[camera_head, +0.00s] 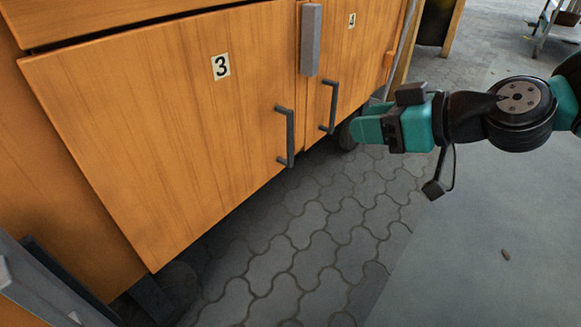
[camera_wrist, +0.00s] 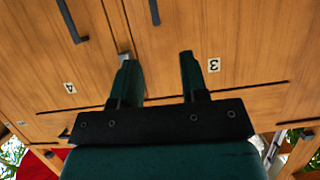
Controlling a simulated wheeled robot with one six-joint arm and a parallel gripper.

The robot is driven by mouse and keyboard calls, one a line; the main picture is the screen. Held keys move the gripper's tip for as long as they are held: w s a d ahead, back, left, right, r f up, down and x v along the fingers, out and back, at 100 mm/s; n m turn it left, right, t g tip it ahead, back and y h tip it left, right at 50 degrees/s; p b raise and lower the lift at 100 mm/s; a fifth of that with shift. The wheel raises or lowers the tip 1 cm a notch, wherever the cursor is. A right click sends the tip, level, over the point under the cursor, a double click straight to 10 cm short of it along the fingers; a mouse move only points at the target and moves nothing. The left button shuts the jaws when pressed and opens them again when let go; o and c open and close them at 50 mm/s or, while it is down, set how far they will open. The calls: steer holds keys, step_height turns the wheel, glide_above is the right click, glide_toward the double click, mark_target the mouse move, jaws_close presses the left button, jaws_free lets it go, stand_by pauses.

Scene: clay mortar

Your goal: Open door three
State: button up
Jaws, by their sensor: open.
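Door three (camera_head: 150,120) is a wooden panel with a "3" label (camera_head: 220,67), and it looks shut. Its dark bar handle (camera_head: 287,137) stands upright near the door's right edge. In the wrist view, which shows the cabinet upside down, the label (camera_wrist: 214,65) is right of my fingers and the handle (camera_wrist: 154,10) is at the top edge. My gripper (camera_head: 358,130) is to the right of the handle in the head view, apart from it. In the wrist view my gripper (camera_wrist: 156,60) has its two fingers apart with nothing between them.
Door four (camera_head: 350,60), with its own dark handle (camera_head: 329,107), adjoins door three on the right. A grey bar (camera_head: 311,40) covers the upper seam between them. A drawer front (camera_head: 100,15) is above. Paved floor (camera_head: 300,250) in front of the cabinet is clear.

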mark_target(292, 132)
steer(key=p+x, duration=0.3)
steer(key=x, duration=0.3)
steer(key=p+x, duration=0.3)
steer(key=x, duration=0.3)
steer(key=d+f+p+x, duration=0.1)
steer(key=p+x, duration=0.1)
steer(key=x, duration=0.4)
steer(key=shift+w+a+f+p, duration=0.1)
steer(key=shift+w+f+p, duration=0.1)
steer(key=shift+w+p, duration=0.2)
jaws_close()
